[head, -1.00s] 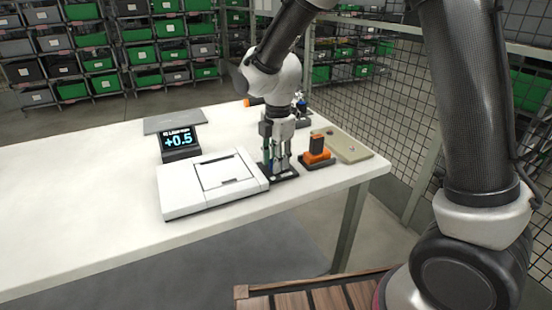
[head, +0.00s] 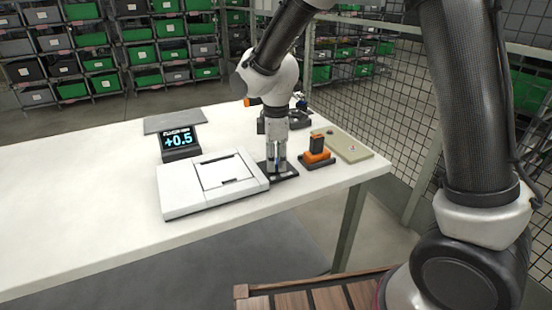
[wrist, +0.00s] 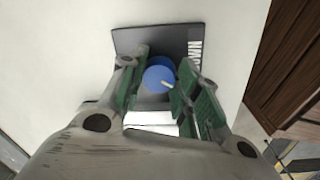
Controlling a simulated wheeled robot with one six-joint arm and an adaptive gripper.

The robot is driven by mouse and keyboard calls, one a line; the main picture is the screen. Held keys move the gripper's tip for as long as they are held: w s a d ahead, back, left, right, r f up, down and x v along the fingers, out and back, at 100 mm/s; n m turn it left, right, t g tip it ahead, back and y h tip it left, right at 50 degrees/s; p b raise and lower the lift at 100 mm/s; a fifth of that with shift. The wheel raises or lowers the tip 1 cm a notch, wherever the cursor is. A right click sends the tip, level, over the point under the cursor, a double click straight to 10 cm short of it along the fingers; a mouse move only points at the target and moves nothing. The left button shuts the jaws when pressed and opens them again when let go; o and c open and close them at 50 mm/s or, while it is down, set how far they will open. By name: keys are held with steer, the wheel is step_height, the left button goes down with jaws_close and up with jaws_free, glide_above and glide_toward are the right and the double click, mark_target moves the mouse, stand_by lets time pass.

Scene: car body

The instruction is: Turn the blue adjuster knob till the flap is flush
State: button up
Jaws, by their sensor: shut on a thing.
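The blue adjuster knob (wrist: 159,77) stands on a dark plate (wrist: 125,39) with white lettering in the wrist view. A white pointer mark shows on its lower right. My gripper (wrist: 162,82) points down and is shut on the knob, with a green-padded finger on each side; in the head view my gripper (head: 277,160) covers most of it. The flap (head: 228,172) is a square panel in the white body panel (head: 190,205), left of the knob. A dark gap shows along its front edge. The display (head: 179,140) reads +0.5.
An orange and black block (head: 317,153) stands on a dark base just right of my gripper. A grey slab (head: 175,121) is behind the display. The table's left side (head: 70,220) is clear.

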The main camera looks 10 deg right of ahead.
steer(key=m, duration=0.5)
steer(key=shift+m, duration=0.3)
stand_by(0.4)
steer(key=o, duration=1)
steer(key=shift+r, duration=0.15)
steer(key=r, duration=1.1)
steer(key=shift+s+a+r, duration=0.2)
steer(key=shift+s+r, duration=0.1)
steer(key=shift+r, duration=0.1)
